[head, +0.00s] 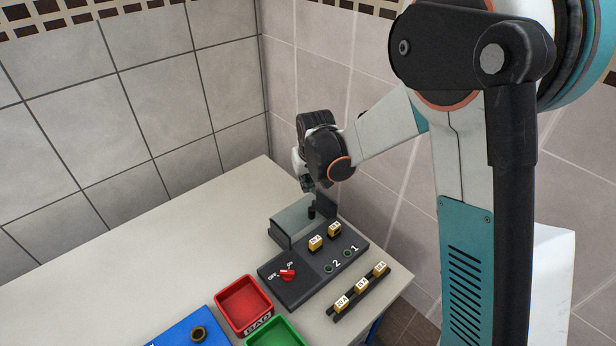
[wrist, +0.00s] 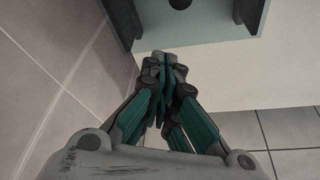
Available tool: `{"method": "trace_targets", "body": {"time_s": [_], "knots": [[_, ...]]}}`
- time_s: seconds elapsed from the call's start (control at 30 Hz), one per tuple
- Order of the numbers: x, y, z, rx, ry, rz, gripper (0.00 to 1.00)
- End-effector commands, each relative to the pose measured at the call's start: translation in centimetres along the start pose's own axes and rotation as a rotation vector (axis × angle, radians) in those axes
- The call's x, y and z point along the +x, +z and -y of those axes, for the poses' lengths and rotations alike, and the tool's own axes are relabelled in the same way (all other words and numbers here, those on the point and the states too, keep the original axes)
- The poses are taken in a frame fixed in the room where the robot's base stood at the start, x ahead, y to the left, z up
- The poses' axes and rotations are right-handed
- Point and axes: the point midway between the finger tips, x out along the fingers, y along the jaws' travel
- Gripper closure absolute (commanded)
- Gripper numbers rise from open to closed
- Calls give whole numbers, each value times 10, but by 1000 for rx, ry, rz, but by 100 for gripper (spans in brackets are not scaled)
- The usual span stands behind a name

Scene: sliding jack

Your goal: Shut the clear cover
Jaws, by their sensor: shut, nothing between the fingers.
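The clear cover (head: 290,222) is a grey-green, see-through panel at the far end of a dark device on the table. A dark upright wall (head: 326,208) stands at its right side, and a black knob (head: 311,212) shows beside it. I cannot tell how far the cover has slid. My gripper (head: 308,187) hangs just above and behind this end of the device, partly hidden by my wrist. In the wrist view my gripper (wrist: 160,58) is shut and empty. The pale blue-grey surface (wrist: 200,22) with dark edges lies beyond its fingertips, apart from them as far as I can see.
The device's front panel (head: 300,290) carries a red switch (head: 287,274), numbered sockets and yellow blocks. A rack (head: 361,291) of yellow blocks lies to its right. Red (head: 243,304) and green bins and a blue tray stand in front. Tiled walls are close behind; the table's left is clear.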

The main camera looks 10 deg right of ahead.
Motion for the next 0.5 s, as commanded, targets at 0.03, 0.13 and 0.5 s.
{"method": "trace_targets", "body": {"time_s": [0.03, 0.13, 0.5], "knots": [[10, 0, 0, 0, 0, 0, 100], [26, 0, 0, 0, 0, 0, 100], [22, 32, 0, 0, 0, 0, 100]]}}
